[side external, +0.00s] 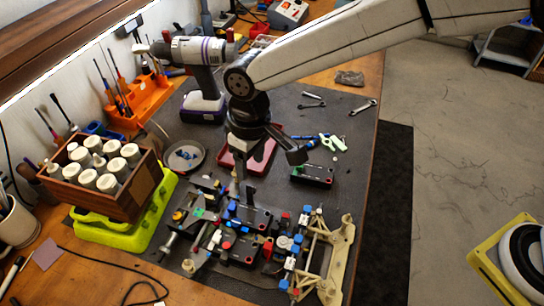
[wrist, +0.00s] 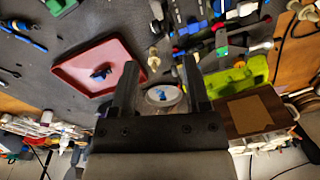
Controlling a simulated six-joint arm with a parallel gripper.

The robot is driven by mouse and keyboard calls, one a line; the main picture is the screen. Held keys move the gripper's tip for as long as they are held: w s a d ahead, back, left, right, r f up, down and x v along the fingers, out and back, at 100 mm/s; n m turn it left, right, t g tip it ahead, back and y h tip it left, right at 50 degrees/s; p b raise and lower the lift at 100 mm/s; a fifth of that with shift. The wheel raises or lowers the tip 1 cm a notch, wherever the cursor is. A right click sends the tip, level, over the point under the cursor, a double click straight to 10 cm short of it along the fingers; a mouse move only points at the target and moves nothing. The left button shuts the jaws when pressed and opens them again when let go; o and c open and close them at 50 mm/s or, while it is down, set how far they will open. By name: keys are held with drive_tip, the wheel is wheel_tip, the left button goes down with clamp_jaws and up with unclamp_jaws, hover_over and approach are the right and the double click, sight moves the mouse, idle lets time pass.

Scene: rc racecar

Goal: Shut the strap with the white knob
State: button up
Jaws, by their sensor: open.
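The racecar chassis (side external: 318,254) lies on the dark mat, with cream end parts, black boxes and small blue, red, green and pale pieces on it. A pale round piece (side external: 284,242) shows near its middle; I cannot tell whether this is the white knob. The strap and its state are too small to make out. My gripper (side external: 241,195) points down over the far left part of the chassis, and I cannot tell whether it touches anything. In the wrist view my gripper (wrist: 160,66) is open, with nothing held between its fingers. Part of the car (wrist: 222,35) shows at upper right.
A red tray (side external: 236,160) lies behind my gripper, with a grey bowl (side external: 198,166) to its left. A wooden box of white bottles (side external: 148,190) stands on a yellow-green case (side external: 120,238) at left. A drill (side external: 205,95) stands behind. The mat's right side holds wrenches (side external: 362,107).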

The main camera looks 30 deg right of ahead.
sight(251, 190)
drive_tip(key=n, duration=0.2)
drive_tip(key=shift+w+n, duration=0.1)
drive_tip(key=shift+n, duration=0.3)
drive_tip(key=shift+a+f, duration=0.15)
drive_tip(key=shift+f, duration=3.7)
